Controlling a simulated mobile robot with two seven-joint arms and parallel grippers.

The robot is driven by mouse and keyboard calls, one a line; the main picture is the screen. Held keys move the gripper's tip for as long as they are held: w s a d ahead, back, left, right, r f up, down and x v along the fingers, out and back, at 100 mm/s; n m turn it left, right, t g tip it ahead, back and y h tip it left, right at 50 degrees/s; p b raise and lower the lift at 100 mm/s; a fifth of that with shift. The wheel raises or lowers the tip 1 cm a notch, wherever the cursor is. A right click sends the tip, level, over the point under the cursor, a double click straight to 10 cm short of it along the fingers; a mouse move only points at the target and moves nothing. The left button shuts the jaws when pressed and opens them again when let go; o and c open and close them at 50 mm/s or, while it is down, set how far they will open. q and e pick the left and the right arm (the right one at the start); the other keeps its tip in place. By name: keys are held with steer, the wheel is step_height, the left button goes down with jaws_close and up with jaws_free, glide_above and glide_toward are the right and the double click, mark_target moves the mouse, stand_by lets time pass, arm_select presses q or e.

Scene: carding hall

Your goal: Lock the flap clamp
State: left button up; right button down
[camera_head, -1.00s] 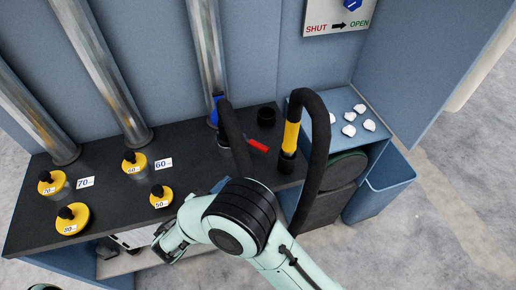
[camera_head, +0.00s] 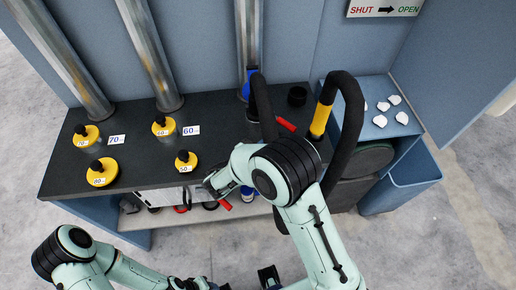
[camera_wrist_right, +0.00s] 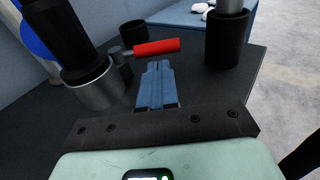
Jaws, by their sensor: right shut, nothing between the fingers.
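The clamp's red handle (camera_head: 286,123) lies at the base of the right-hand pipe, just right of its black collar. In the right wrist view the red handle (camera_wrist_right: 157,47) lies roughly level, joined to a dark pivot by a metal collar (camera_wrist_right: 92,85). My right gripper (camera_wrist_right: 156,68) is shut and empty, its blue fingers together just below the handle in the picture. I cannot tell whether they touch it. In the head view my right arm hides these fingertips. My left arm enters at lower left; its end is at the bottom edge and its jaws are unclear.
Yellow-topped weights (camera_head: 102,172) stand on the left of the dark bench (camera_head: 135,145). A black hose (camera_head: 347,120) arches near a yellow-banded pipe (camera_head: 320,120). A black cup (camera_head: 297,96) stands behind the handle. White lumps (camera_head: 402,117) lie on a blue shelf at right.

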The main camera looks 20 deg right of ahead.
mark_target(287, 125)
steer(key=shift+x, duration=2.3)
